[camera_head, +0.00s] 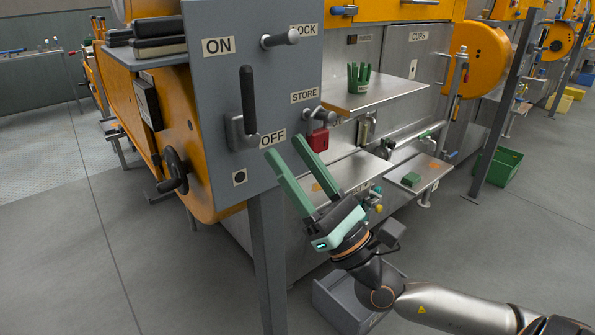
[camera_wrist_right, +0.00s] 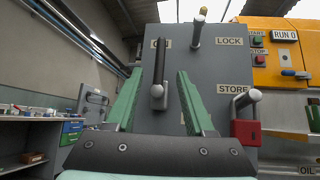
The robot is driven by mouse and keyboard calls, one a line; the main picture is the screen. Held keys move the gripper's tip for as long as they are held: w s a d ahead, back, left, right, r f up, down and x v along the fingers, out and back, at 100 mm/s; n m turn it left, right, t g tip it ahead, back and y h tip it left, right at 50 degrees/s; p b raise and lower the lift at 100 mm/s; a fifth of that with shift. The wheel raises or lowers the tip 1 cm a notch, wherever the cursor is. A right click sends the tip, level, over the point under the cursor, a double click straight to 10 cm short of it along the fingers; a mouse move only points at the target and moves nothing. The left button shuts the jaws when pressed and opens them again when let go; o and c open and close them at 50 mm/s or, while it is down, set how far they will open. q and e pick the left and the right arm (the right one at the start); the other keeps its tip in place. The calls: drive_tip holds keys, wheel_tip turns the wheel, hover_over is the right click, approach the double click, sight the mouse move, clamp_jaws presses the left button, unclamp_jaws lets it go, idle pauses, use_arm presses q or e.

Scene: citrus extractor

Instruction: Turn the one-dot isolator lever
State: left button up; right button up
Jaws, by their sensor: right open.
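The isolator lever (camera_head: 248,94) has a black handle standing upright on a grey pivot block, on a grey panel (camera_head: 205,115). The ON label (camera_head: 218,46) is up and left of the handle; the OFF label (camera_head: 272,139) is right of the pivot. A plate with one dot (camera_head: 239,177) sits below it. My right gripper (camera_head: 288,150) is open and empty, in front of the panel at about OFF-label height in the head view. In the right wrist view the lever (camera_wrist_right: 159,65) appears between the spread green fingers, apart from them. My left gripper is not in view.
A red padlock (camera_head: 318,139) hangs from the STORE peg, right of the lever. The LOCK peg (camera_head: 280,37) juts out above it, empty. A black handwheel (camera_head: 172,170) is at the panel's left. A steel shelf (camera_head: 375,95) with a green cup is behind right.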

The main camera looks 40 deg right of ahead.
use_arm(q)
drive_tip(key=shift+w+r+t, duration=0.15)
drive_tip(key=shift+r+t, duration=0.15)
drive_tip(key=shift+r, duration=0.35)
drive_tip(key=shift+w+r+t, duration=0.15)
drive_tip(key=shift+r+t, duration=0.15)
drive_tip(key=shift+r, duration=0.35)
use_arm(e)
drive_tip(key=shift+s+d+f, duration=0.1)
drive_tip(key=shift+s+f, duration=0.15)
drive_tip(key=shift+s, duration=0.05)
drive_tip(key=shift+f, duration=0.1)
